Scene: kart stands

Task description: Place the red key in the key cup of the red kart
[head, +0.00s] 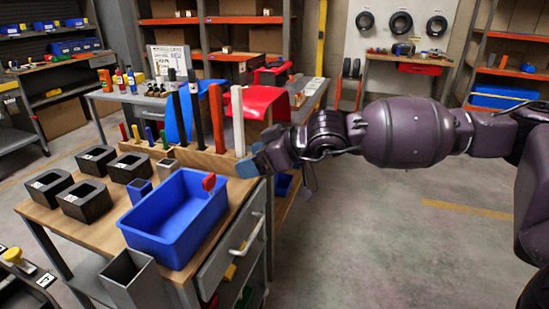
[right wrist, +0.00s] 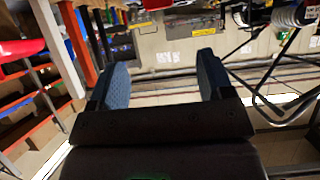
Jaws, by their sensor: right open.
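A small red piece (head: 209,182), possibly the red key, stands at the back right inside edge of a blue bin (head: 150,246) on the wooden bench. Its lower part is hidden. My right gripper (head: 257,163) is at the bench's right edge, beyond and right of the red piece, apart from it. In the right wrist view its two blue-grey fingers (right wrist: 164,80) are spread with nothing between them. Several black cups with labels (head: 85,201) stand left of the bin; I cannot tell which, if any, belongs to the red kart. My left gripper is not in view.
Tall black, orange and white bars (head: 237,120) stand upright in a wooden rack just left of my right gripper. A grey square holder (head: 133,278) stands before the bin. Small coloured handles (head: 150,136) line the bench's back. Open floor lies to the right.

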